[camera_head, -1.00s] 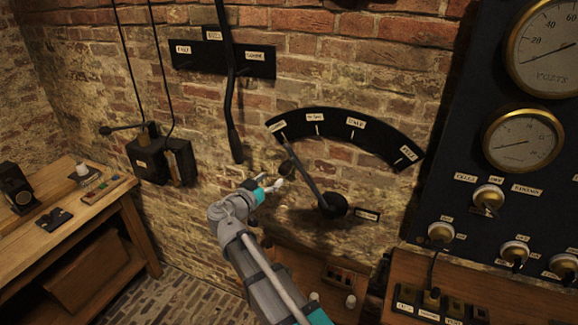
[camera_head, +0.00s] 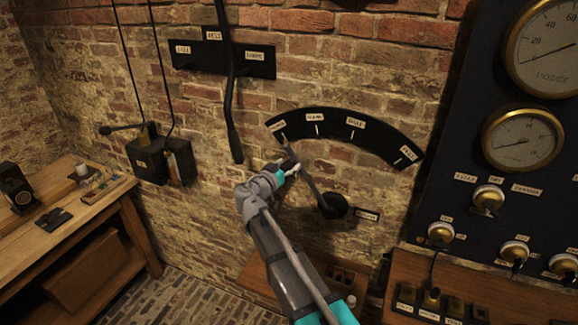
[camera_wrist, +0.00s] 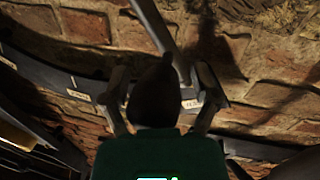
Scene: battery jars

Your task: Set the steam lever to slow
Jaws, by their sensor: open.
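The steam lever (camera_head: 316,192) is a grey rod rising up and left from a round dark pivot (camera_head: 333,206) on the brick wall. It points toward the leftmost mark of a black curved scale (camera_head: 338,127), whose small white labels are too blurred to read surely. My gripper (camera_head: 288,167) is at the lever's upper end and partly hides it. In the wrist view, the lever's dark knob (camera_wrist: 156,92) stands between the two open fingers of my gripper (camera_wrist: 162,92). Gaps show on both sides of the knob, wider on the right.
A long black lever (camera_head: 233,110) hangs on the wall left of the scale. A dark panel (camera_head: 440,185) with gauges and knobs stands at the right. A wooden bench (camera_head: 130,188) is at the left, and a low wooden shelf (camera_head: 255,275) lies below my arm.

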